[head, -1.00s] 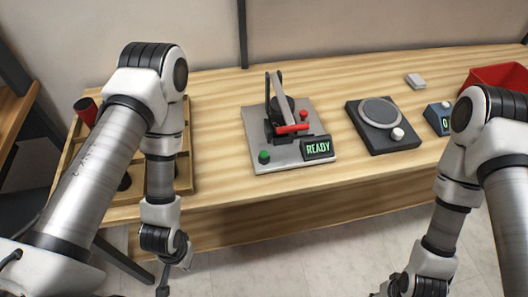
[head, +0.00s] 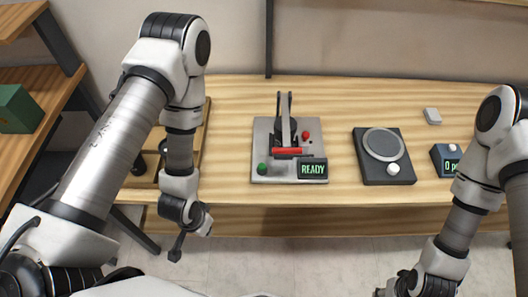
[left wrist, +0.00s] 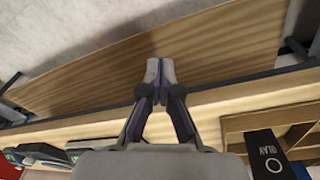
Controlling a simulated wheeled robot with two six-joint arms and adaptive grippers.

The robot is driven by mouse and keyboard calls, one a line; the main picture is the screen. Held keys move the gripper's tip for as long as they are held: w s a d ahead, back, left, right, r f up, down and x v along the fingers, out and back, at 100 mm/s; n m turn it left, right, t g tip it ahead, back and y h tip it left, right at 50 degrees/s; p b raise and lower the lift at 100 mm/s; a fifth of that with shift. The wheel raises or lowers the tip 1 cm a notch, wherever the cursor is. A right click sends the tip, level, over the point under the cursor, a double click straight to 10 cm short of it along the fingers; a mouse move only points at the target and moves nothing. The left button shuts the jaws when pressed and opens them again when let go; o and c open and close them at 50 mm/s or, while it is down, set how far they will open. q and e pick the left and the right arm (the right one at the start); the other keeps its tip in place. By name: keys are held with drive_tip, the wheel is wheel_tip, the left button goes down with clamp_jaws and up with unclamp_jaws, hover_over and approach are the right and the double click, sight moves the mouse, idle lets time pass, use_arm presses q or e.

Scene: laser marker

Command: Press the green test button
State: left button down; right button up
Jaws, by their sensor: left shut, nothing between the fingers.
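The green test button (head: 262,168) is a small green knob on the front left corner of a grey base plate (head: 262,128). The plate carries a black press with a red bar (head: 287,151), a red button (head: 306,135) and a display (head: 313,169) reading READY. My left gripper (head: 175,255) hangs in front of the table, left of the plate and apart from the button. The left wrist view shows its fingers (left wrist: 160,70) shut together and empty. My right gripper (head: 385,291) is at the bottom edge, partly cut off; its fingers are unclear.
A dark scale (head: 388,174) with a round plate stands right of the press. A small readout box (head: 444,160) and a light grey block (head: 432,116) are further right. A wooden tray (head: 145,183) sits behind my left arm. A green box (head: 18,108) is on the left shelf.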

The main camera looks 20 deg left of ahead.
use_arm(q)
drive_tip(key=w+d+r+m+t+h+p, duration=0.1)
drive_tip(key=w+d+r+m+t, duration=0.2)
drive_tip(key=w, duration=0.4)
drive_tip(key=w+d+r+m+t+h+p, duration=0.1)
drive_tip(key=w+d+r+m, duration=0.1)
drive_tip(key=w+r+m, duration=0.4)
wheel_tip(320, 180, up, 6)
drive_tip(key=m+t+h, duration=0.2)
drive_tip(key=m+h, duration=0.1)
drive_tip(key=m, duration=0.3)
hover_over(261, 167)
use_arm(e)
wheel_tip(261, 167, up, 3)
drive_tip(key=shift+d+r, duration=0.15)
drive_tip(key=shift+r, duration=0.05)
use_arm(q)
drive_tip(key=shift+a+f, duration=0.1)
use_arm(e)
drive_tip(key=shift+f, duration=0.1)
use_arm(q)
wheel_tip(261, 167, down, 9)
drive_tip(key=b, duration=0.6)
use_arm(e)
wheel_tip(261, 167, down, 6)
drive_tip(key=shift+f, duration=0.15)
